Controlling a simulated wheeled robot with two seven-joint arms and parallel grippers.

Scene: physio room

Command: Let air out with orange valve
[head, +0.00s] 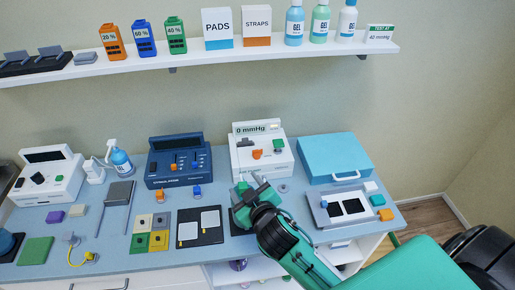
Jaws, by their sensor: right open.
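The white pressure unit (282,166) stands on the bench against the wall, with a display (257,128) reading 0 mmHg. A small orange valve (257,154) sits on its sloped front, with a dark part to its left and a green button (278,144) to its right. My right gripper (249,183) is open in front of the unit, just below its front left edge, apart from the orange valve. Nothing shows between its fingers. My left gripper is not in view.
A blue stimulator (180,181) stands left of the unit and a light blue case (330,155) right of it. A tray with dark pads (325,217) lies front right. A dark mat with white pads (187,237) lies left of my gripper. A shelf (190,60) runs above.

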